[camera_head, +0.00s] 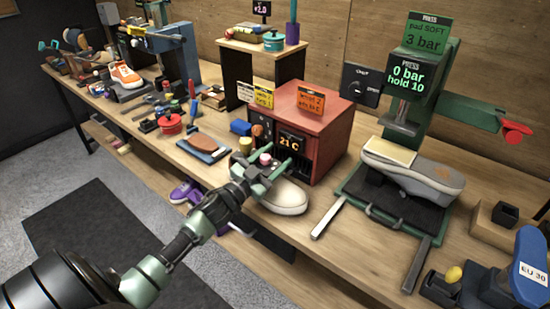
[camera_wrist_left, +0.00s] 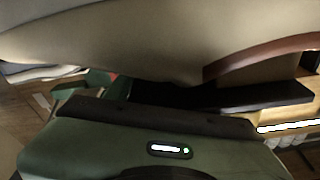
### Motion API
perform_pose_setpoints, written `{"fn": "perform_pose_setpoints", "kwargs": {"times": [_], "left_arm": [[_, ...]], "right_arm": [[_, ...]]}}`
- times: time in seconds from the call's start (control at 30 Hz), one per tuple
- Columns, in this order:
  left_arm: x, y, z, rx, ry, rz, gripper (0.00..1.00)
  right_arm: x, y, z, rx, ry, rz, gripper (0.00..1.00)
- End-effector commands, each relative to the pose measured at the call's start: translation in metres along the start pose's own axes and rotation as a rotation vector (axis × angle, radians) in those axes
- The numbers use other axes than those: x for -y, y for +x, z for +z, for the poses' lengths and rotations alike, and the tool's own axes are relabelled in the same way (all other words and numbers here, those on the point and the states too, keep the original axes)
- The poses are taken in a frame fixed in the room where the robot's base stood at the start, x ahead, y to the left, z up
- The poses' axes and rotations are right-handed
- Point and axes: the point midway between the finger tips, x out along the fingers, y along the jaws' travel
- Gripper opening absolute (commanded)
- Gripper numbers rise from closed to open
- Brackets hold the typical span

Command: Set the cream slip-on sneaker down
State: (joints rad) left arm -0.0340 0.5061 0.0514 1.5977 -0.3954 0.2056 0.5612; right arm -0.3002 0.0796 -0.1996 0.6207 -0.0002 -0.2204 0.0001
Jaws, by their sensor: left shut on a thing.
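The cream slip-on sneaker (camera_head: 283,198) is at the front of the bench, just before the red oven box, its rounded toe pointing toward the lower right. My left gripper (camera_head: 266,168) is shut on it, and the fingers and wrist cover its rear part. In the left wrist view the sneaker (camera_wrist_left: 130,45) fills the upper part, with a brown band at right, close over the dark finger. I cannot tell whether its sole touches the bench. My right gripper is not in view.
The red oven box (camera_head: 312,115) stands right behind the sneaker. A grey shoe (camera_head: 425,172) sits on the green press (camera_head: 440,85) at right, with metal rails (camera_head: 328,219) reaching forward.

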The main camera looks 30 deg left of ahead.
Motion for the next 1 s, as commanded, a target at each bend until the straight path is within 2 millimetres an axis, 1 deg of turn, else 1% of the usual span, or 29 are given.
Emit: {"fn": "perform_pose_setpoints", "kwargs": {"times": [0.07,0.2,0.23,0.3,0.57,0.67,0.77,0.87,1.0], "left_arm": [[0.001,0.001,-0.003,-0.005,0.002,-0.001,0.0],[0.0,0.0,0.001,-0.004,0.001,-0.001,0.0],[-0.001,0.0,0.002,0.0,-0.001,0.0,0.6],[-0.001,0.0,0.002,0.001,-0.001,0.0,0.76],[-0.001,0.0,0.002,0.001,-0.001,0.0,0.76],[0.001,0.0,-0.002,0.0,0.0,0.0,0.76],[-0.001,-0.011,0.002,0.003,-0.001,0.0,0.76],[-0.001,-0.03,0.003,0.004,-0.001,0.001,0.76],[-0.001,-0.062,0.003,0.006,-0.001,0.001,0.76]], "right_arm": [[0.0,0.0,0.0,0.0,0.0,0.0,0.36],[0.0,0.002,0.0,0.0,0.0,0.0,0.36],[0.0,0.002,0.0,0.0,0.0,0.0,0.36],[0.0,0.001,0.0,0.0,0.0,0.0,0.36],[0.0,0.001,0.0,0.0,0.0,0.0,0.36],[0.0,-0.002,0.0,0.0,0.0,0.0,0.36],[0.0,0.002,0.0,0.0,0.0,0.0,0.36],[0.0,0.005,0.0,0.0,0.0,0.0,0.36],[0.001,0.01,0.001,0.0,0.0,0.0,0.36]]}}
